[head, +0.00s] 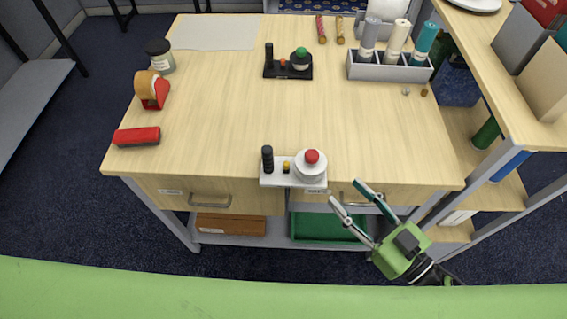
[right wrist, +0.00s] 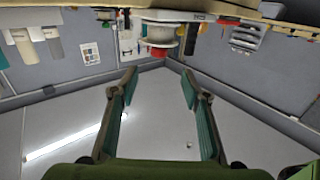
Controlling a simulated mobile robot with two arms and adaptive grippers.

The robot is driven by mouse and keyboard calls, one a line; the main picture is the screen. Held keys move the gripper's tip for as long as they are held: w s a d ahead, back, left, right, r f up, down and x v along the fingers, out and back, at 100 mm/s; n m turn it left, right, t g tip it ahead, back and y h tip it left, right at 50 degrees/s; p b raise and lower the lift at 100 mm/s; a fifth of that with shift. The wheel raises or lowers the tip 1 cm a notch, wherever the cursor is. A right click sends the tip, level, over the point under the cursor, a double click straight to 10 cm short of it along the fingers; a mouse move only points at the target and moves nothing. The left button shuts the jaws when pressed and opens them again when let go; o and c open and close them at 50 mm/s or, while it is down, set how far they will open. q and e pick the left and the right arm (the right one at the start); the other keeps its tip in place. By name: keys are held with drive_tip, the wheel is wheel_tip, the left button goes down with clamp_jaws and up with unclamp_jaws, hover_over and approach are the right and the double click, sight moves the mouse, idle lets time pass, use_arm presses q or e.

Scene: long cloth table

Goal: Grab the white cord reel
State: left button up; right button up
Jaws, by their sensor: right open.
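The white cord reel (head: 310,168) has a red knob on top and stands on the right end of a white base plate (head: 283,181) at the table's front edge. A black post and a small yellow piece stand on the same plate to its left. My right gripper (head: 344,190) is open and empty, in front of the table edge, to the right of the reel and apart from it. In the right wrist view the reel (right wrist: 161,35) hangs upside down, beyond the open fingers (right wrist: 158,75). My left gripper is not in view.
A black base (head: 288,72) with a green-knobbed reel stands farther back. A grey rack (head: 388,70) of rolls is at the back right. A red stapler-like block (head: 136,136), a tape dispenser (head: 152,91) and a jar (head: 160,58) are at the left. The table's middle is clear.

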sight(317, 161)
drive_tip(key=p+x, duration=0.2)
drive_tip(key=x, duration=0.5)
drive_tip(key=shift+w+a+r, duration=0.1)
drive_tip(key=shift+w+a, duration=0.05)
drive_tip(key=shift+w, duration=0.2)
drive_tip(key=shift+w+a, duration=0.25)
drive_tip(key=shift+w, duration=0.05)
drive_tip(key=p+x, duration=0.1)
drive_tip(key=x, duration=0.3)
drive_tip(key=shift+w+a+p, duration=0.3)
drive_tip(key=shift+p, duration=0.1)
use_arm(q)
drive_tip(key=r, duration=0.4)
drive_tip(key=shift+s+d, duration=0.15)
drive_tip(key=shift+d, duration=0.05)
use_arm(e)
clamp_jaws()
